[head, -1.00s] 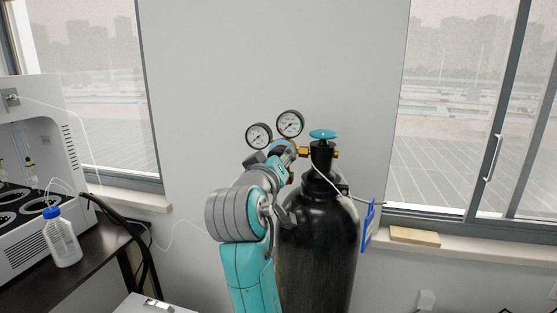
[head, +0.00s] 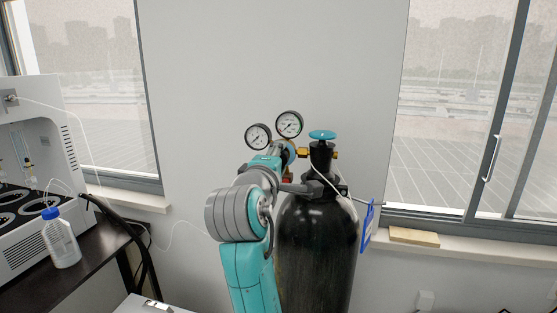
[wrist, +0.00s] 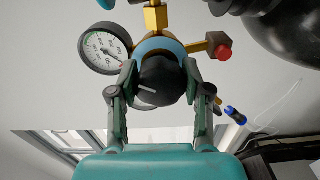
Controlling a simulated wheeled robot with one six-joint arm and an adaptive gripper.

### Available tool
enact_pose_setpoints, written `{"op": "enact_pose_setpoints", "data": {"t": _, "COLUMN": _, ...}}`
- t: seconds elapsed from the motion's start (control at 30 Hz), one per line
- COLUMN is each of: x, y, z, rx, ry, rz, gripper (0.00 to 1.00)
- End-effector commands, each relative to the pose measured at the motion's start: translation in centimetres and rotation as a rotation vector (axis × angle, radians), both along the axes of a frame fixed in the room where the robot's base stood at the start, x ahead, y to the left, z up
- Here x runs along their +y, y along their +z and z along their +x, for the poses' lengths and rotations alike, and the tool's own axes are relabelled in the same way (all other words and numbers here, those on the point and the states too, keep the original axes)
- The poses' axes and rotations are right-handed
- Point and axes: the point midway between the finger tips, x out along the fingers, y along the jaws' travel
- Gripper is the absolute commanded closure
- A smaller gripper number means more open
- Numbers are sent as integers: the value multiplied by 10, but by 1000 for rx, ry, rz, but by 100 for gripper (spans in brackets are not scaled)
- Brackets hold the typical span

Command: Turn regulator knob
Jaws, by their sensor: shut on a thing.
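The regulator is brass and blue, with two round gauges (head: 289,123) above it, and it is fixed to the black gas cylinder (head: 318,240). In the wrist view, the black regulator knob (wrist: 162,82) has a white mark pointing left and slightly up. My gripper (wrist: 160,76) has one finger on each side of the knob and is shut on it. In the head view, my arm hides the knob and most of my fingers.
A red-capped fitting (wrist: 224,53) sits right of the knob. A bottle (head: 61,240) and a white instrument stand on the dark table at left.

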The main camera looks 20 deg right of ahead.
Motion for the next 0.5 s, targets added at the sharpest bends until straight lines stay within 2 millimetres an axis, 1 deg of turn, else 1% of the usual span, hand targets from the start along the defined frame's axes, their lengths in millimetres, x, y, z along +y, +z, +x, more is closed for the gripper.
{"op": "enact_pose_setpoints", "data": {"t": 0.3, "x": 0, "y": 0, "z": 0, "rx": 132, "ry": 1, "rz": -224, "gripper": 86}}
{"op": "enact_pose_setpoints", "data": {"t": 0.5, "x": 1, "y": 0, "z": 0, "rx": 187, "ry": 1, "rz": -320, "gripper": 86}}
